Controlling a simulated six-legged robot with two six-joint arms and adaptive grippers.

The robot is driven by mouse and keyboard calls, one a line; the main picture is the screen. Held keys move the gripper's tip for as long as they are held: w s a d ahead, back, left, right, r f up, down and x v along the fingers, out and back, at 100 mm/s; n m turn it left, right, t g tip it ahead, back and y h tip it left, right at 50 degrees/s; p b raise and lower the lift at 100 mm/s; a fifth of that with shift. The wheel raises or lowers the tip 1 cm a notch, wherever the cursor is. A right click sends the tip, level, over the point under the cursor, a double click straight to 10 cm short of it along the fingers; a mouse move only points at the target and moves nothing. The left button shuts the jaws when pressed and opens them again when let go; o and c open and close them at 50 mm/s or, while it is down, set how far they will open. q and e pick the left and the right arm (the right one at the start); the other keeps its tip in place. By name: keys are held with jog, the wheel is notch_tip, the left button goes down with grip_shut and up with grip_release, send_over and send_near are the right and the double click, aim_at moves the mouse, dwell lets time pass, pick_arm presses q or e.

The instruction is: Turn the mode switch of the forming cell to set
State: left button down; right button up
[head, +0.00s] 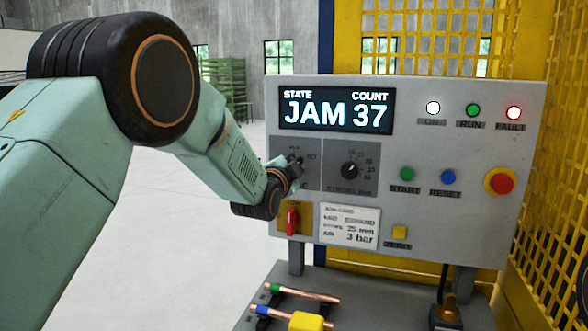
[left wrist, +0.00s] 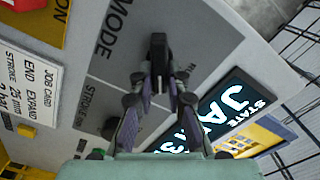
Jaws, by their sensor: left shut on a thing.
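The forming cell's control panel (head: 400,215) stands in front of me. Its display (head: 336,110) reads JAM, count 37. The mode switch sits on a dark grey plate at the panel's left, with a SET label to its upper right. My left gripper (head: 294,166) reaches it from the left and mostly hides it. In the left wrist view the black switch knob (left wrist: 158,48) stands between the fingertips of my left gripper (left wrist: 160,85), which is shut on it. Which label the knob points to cannot be told.
A stroke dial (head: 349,170) is right of the switch, and a red lever (head: 292,221) is below it. Green (head: 407,174) and blue (head: 448,177) buttons and a red emergency stop (head: 502,183) lie further right. Copper tubes (head: 310,292) lie below the panel. Yellow mesh fencing stands behind.

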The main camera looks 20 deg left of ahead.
pick_arm(q)
jog(key=shift+m, duration=0.4)
jog(key=c, duration=1.3)
grip_release()
jog(key=shift+d, duration=0.1)
jog(key=s, duration=1.2)
jog(key=shift+a, duration=0.25)
